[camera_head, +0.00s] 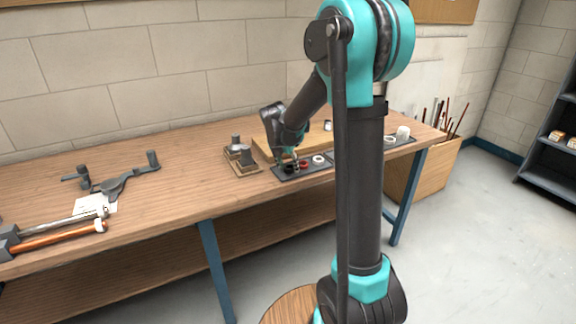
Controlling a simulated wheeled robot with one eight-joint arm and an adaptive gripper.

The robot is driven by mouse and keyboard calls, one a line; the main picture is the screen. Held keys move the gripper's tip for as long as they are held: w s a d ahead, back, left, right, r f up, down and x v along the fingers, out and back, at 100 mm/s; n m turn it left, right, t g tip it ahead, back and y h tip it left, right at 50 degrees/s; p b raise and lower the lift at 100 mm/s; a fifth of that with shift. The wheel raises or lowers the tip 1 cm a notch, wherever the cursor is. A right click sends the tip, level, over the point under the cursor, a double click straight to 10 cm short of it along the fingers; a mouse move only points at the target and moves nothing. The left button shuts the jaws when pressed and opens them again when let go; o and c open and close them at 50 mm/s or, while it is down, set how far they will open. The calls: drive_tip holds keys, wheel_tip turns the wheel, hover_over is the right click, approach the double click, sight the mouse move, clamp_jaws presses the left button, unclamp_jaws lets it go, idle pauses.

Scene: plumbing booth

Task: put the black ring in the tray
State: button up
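A black ring (289,168) seems to lie at the left end of a row on a dark flat strip (310,171) at the workbench's front edge. A red ring (304,163) and a white ring (318,160) sit to its right on the same strip. My gripper (290,161) points down right at the black ring and partly covers it. I cannot tell whether the fingers touch it or are shut. Another dark tray-like piece (402,144) holds white fittings farther right; I cannot tell which of these is the tray. My arm hides the middle of the bench there.
Grey fittings on small bases (243,160) stand just left. A clamp-like tool (118,184) and orange-handled pipe tools (60,237) lie far left. A box of rods (430,170) stands right of the bench.

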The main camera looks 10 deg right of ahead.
drive_tip(key=shift+o, duration=0.6)
drive_tip(key=shift+r, duration=0.2)
drive_tip(key=v, duration=1.1)
drive_tip(key=s+d+f+m+y, duration=0.1)
drive_tip(key=s+d+f+m, duration=0.1)
drive_tip(key=s+f+m, duration=0.3)
drive_tip(key=s+d+f+m+y, duration=0.1)
drive_tip(key=s+f+m, duration=0.5)
drive_tip(key=s+m, duration=0.6)
drive_tip(key=s+d+f+m, duration=0.3)
drive_tip(key=s+f+m, duration=0.2)
drive_tip(key=s+m, duration=0.4)
drive_tip(key=m, duration=0.2)
drive_tip(key=shift+s+d+m+y, duration=0.25)
drive_tip(key=shift+d+m+y, duration=0.05)
drive_tip(key=shift+m+y, duration=0.1)
drive_tip(key=shift+f, duration=0.1)
